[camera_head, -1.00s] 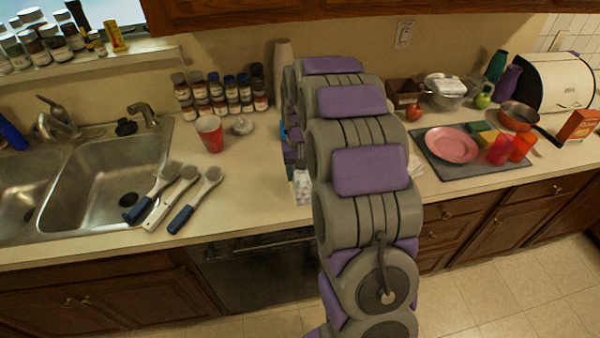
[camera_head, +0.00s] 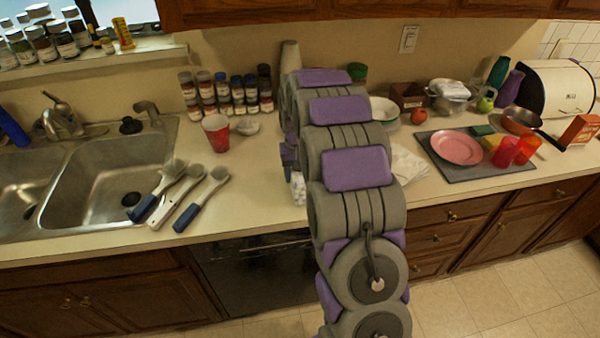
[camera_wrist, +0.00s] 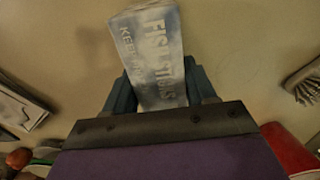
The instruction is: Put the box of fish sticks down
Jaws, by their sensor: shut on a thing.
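The box of fish sticks (camera_wrist: 152,58) is a pale blue-white carton with lettering, seen in the wrist view between the two dark blue fingers of my gripper (camera_wrist: 160,88). The gripper is shut on it. In the head view only a small speckled white-blue part of the box (camera_head: 298,188) shows at the left side of my arm, over the counter. My arm hides most of the gripper there. I cannot tell whether the box touches the counter (camera_head: 255,185).
A red cup (camera_head: 216,133) and several brushes (camera_head: 196,196) lie left of the arm, beside the sink (camera_head: 100,185). A pink plate (camera_head: 457,147) sits on a grey mat at right. White napkins (camera_head: 408,164) lie just right of the arm. Spice jars (camera_head: 226,95) line the back.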

